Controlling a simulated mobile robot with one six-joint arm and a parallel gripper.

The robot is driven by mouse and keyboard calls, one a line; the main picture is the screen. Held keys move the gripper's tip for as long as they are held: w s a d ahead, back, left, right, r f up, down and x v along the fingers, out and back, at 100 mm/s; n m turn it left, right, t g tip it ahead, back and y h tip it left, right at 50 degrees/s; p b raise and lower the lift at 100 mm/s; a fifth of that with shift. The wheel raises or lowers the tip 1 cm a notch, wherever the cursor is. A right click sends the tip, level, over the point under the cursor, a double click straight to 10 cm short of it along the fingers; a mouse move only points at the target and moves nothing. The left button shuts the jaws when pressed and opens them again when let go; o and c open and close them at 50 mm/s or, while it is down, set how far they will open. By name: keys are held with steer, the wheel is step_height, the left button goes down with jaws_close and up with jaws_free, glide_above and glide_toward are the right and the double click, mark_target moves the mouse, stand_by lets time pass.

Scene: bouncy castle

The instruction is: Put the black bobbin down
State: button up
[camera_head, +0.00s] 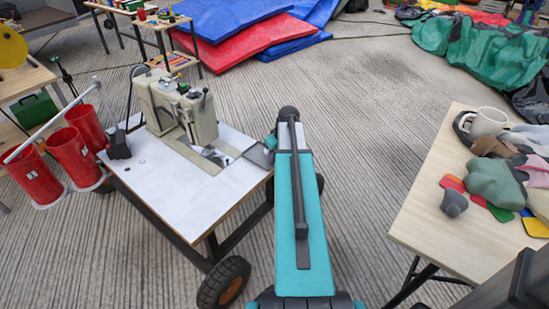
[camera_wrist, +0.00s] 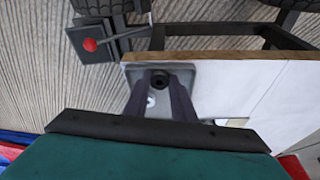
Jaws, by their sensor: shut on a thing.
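The black bobbin (camera_wrist: 160,79) shows in the wrist view as a small dark round piece between the two fingertips. My gripper (camera_wrist: 160,87) is shut on it. Beneath it is a grey metal plate (camera_wrist: 206,80) at the edge of the white table top. I cannot tell whether the bobbin touches the plate. In the head view my arm reaches to the right edge of the white sewing table (camera_head: 150,178), by the grey plate (camera_head: 260,156). The bobbin cannot be made out there.
A beige sewing machine (camera_head: 176,105) stands on the far part of the white table. Red buckets (camera_head: 70,155) stand to its left. A wooden table (camera_head: 425,215) at the right holds a mug (camera_head: 488,122) and cloth scraps (camera_head: 495,180). Concrete floor lies between the tables.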

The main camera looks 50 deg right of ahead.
steer(key=shift+f, duration=0.15)
steer(key=o, duration=0.6)
steer(key=p+v, duration=0.2)
steer(key=v, duration=1)
stand_by(0.8)
